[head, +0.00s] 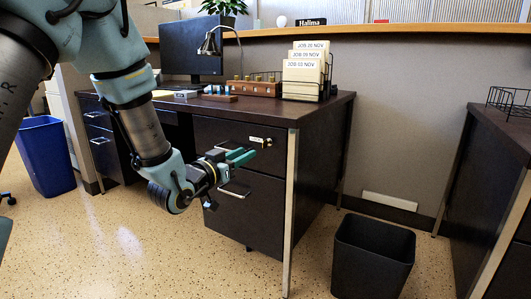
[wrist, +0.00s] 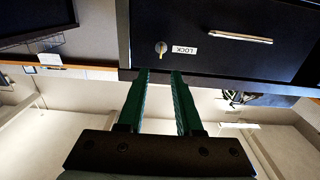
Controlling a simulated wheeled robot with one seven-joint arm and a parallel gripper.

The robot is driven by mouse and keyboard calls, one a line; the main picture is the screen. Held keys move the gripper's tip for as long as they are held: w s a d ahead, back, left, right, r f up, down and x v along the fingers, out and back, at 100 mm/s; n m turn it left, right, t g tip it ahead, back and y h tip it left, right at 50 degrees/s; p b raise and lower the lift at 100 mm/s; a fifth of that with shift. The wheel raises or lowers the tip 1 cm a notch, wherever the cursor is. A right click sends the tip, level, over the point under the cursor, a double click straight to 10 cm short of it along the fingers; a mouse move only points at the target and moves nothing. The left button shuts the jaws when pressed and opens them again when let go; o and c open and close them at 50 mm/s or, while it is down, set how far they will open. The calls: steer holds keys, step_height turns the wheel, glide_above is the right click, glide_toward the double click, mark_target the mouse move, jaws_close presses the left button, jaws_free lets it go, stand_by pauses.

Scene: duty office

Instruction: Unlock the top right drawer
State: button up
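The top right drawer (head: 215,130) is a dark front under the desk top, closed. It also shows in the wrist view (wrist: 215,20) with its silver handle (wrist: 240,37). A brass-coloured key or lock piece (wrist: 161,47) sits on the drawer front beside a white LOCK label (wrist: 184,50); the lock (head: 268,142) also shows in the head view. My gripper (head: 248,156) is in front of the drawer, near the lock. In the wrist view its green fingers (wrist: 160,75) are apart with nothing between them, their tips just short of the lock in the picture.
The desk (head: 290,105) carries a monitor (head: 190,48), a lamp and a file rack (head: 304,75). A lower drawer with a handle (head: 234,190) is below. A black bin (head: 372,255) stands right of the desk, a blue bin (head: 44,155) at left. Floor in front is clear.

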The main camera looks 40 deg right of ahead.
steer(key=b+x, duration=0.1)
steer(key=x, duration=0.8)
steer(key=shift+d, duration=0.35)
steer(key=shift+w, duration=0.15)
steer(key=shift+c, duration=0.3)
jaws_close()
stand_by(0.5)
